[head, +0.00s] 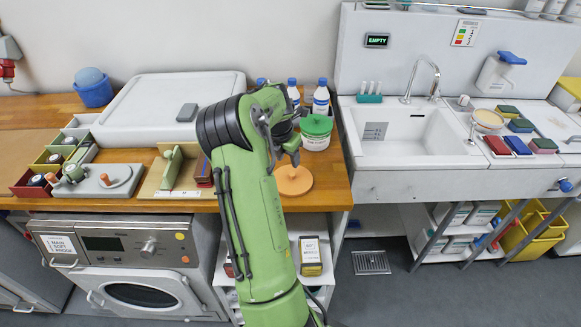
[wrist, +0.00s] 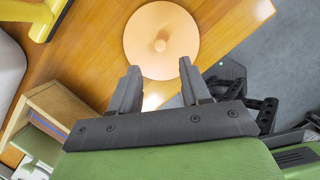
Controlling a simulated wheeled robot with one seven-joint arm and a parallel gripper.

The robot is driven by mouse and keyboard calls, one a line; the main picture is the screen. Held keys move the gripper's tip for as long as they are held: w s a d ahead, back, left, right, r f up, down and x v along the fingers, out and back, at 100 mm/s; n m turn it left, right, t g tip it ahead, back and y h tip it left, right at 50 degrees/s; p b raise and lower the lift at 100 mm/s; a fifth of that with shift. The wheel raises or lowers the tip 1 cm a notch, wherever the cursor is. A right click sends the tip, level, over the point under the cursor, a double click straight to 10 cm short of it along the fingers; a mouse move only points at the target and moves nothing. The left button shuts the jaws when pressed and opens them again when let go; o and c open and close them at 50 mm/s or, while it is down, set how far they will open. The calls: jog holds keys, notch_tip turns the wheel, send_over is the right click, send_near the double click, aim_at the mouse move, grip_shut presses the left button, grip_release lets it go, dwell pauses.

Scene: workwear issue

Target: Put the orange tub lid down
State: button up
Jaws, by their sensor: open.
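The orange tub lid (head: 294,181) lies flat on the wooden counter near its front edge, to the right of my arm. In the wrist view the lid (wrist: 148,24) is a pale orange disc with a small central knob, just beyond my fingertips. In the head view my gripper (head: 291,150) is near the lid, partly hidden by my arm.
A white tub with a green lid (head: 316,125) stands behind the orange lid, with white bottles (head: 321,97) beside it. A wooden stand (head: 171,172) is to the left. The sink unit (head: 400,150) begins right of the counter.

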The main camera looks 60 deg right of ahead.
jog(key=w+a+r+m+t+y, duration=0.1)
jog(key=w+a+r+m, duration=0.15)
jog(key=a+r, duration=0.4)
jog(key=w+a+r+m+t, duration=0.2)
jog(key=a+r+m, duration=0.15)
jog(key=a, duration=0.65)
jog(key=w+a+r+m+t+y, duration=0.1)
jog(key=w+a+r+m, duration=0.15)
jog(key=a+r, duration=0.45)
jog(key=s+a+m+t, duration=0.1)
jog(key=s+a+m, duration=0.3)
jog(key=a, duration=0.6)
jog(key=s+a+f+m+t+y, duration=0.1)
jog(key=s+a+m, duration=0.3)
jog(key=s+a, duration=0.5)
jog(key=shift+s+a+f, duration=0.15)
jog(key=shift+s+a, duration=0.05)
jog(key=shift+a, duration=1.05)
